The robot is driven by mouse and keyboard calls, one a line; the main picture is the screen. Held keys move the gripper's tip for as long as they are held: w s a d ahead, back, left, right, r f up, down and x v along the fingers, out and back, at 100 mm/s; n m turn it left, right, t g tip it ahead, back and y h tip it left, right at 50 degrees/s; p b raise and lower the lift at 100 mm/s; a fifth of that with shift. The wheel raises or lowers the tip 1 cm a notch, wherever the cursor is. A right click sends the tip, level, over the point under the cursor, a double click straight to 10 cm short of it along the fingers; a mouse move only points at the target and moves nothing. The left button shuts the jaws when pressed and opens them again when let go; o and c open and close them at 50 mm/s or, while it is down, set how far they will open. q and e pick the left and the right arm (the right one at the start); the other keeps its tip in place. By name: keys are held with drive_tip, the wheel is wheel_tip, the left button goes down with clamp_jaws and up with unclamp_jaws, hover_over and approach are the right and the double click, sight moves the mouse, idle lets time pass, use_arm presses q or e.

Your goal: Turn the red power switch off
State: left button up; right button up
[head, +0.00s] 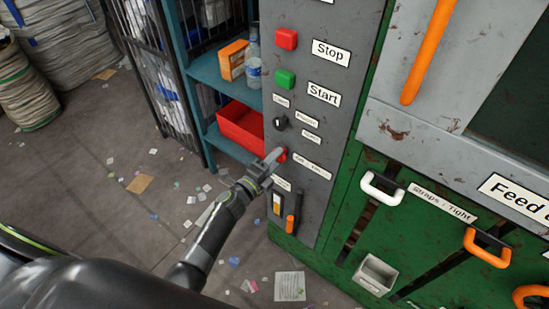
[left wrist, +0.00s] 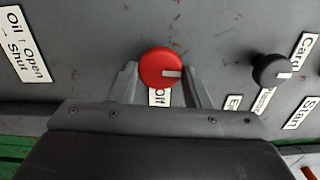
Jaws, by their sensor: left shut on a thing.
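The red power switch (left wrist: 162,66) is a round red knob on the grey control panel (left wrist: 110,55). It has a white mark that points to the right in the left wrist view. A label reading "Off" (left wrist: 160,98) shows just below the knob there, partly hidden by it. My left gripper (left wrist: 160,82) is shut on the knob, with one finger at each side. In the head view the left gripper (head: 273,160) reaches the panel and mostly hides the red switch (head: 283,154). My right gripper is in neither view.
A black knob (head: 280,122) sits above the switch on the panel, with the green Start button (head: 285,79) and red Stop button (head: 287,39) higher up. An orange-handled lever (head: 290,224) is below. A teal shelf (head: 208,70) holding a red bin (head: 240,127) stands left.

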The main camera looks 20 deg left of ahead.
use_arm(q)
drive_tip(key=shift+n, duration=0.5)
drive_tip(key=o, duration=1)
drive_tip(key=v, duration=1.7)
drive_tip(key=shift+s+a, duration=0.1)
drive_tip(key=shift+s, duration=0.1)
